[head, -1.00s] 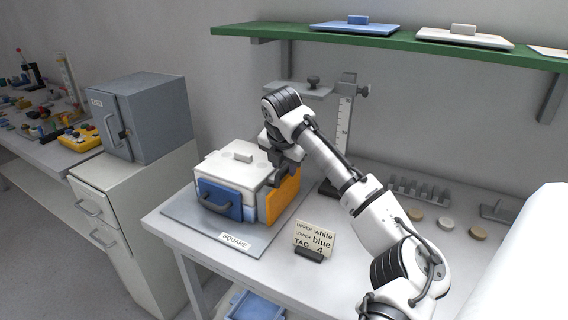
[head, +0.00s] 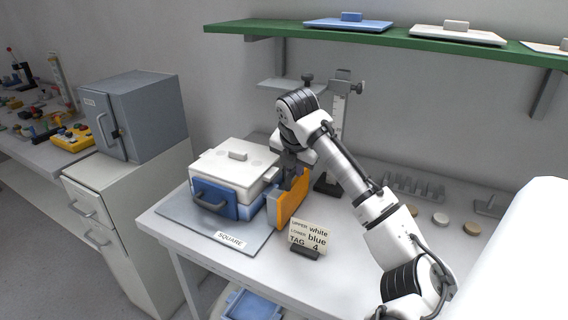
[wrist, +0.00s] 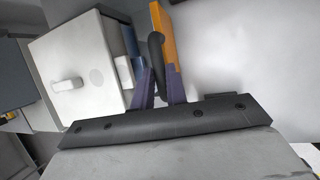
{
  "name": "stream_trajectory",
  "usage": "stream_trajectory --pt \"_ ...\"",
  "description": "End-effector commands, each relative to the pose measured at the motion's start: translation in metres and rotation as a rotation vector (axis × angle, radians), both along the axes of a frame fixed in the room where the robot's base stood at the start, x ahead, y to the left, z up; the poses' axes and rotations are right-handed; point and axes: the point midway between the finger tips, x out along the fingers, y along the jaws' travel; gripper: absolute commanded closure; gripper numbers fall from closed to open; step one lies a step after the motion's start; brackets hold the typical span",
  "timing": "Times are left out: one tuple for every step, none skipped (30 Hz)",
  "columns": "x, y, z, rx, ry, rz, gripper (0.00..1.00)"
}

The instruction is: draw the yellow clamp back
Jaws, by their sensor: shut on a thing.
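The yellow-orange clamp (head: 291,198) stands upright on the table to the right of the white-and-blue box, with a gap between them. It also shows in the wrist view (wrist: 164,38). My gripper (head: 290,172) is at the clamp's top. In the wrist view my gripper (wrist: 160,95) is shut on the clamp's dark curved handle (wrist: 156,55). The fingertips are partly hidden in the head view.
A sign (head: 309,236) reading white, blue, 4 stands in front of the clamp. The grey SQUARE plate (head: 190,222) lies under the box. A measuring stand (head: 338,115) rises behind my arm. A green shelf (head: 400,45) hangs above. Round discs (head: 440,219) lie at right.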

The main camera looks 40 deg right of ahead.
Motion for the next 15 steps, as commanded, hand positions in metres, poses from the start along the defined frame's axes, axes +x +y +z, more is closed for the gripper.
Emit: stream_trajectory --pt "-0.0043 -0.002 -0.001 0.0 0.01 -0.005 1.0" --pt "-0.0042 -0.0021 -0.001 0.0 0.011 -0.006 1.0" --pt "-0.0044 -0.0023 -0.0013 0.001 0.012 -0.006 1.0" --pt "-0.0046 -0.0024 -0.0014 0.001 0.013 -0.007 1.0" --pt "-0.0047 -0.0025 -0.0015 0.001 0.013 -0.007 1.0" --pt "-0.0048 -0.0027 -0.0016 0.0 0.014 -0.008 1.0" --pt "-0.0049 -0.0027 -0.0017 0.0 0.014 -0.008 0.83" --pt "-0.005 -0.0028 -0.0018 0.001 0.014 -0.008 0.79" --pt "-0.0049 -0.0028 -0.0017 0.001 0.014 -0.008 0.74" --pt "-0.0047 -0.0029 -0.0016 0.001 0.013 -0.008 0.7" --pt "-0.0046 -0.0028 -0.0016 0.0 0.012 -0.008 0.66" --pt "-0.0043 -0.0026 -0.0015 0.0 0.012 -0.007 0.64" --pt "-0.0041 -0.0025 -0.0014 0.0 0.012 -0.007 0.64" --pt "-0.0039 -0.0024 -0.0013 0.0 0.011 -0.007 0.64" --pt "-0.0036 -0.0023 -0.0012 0.0 0.011 -0.007 0.64"
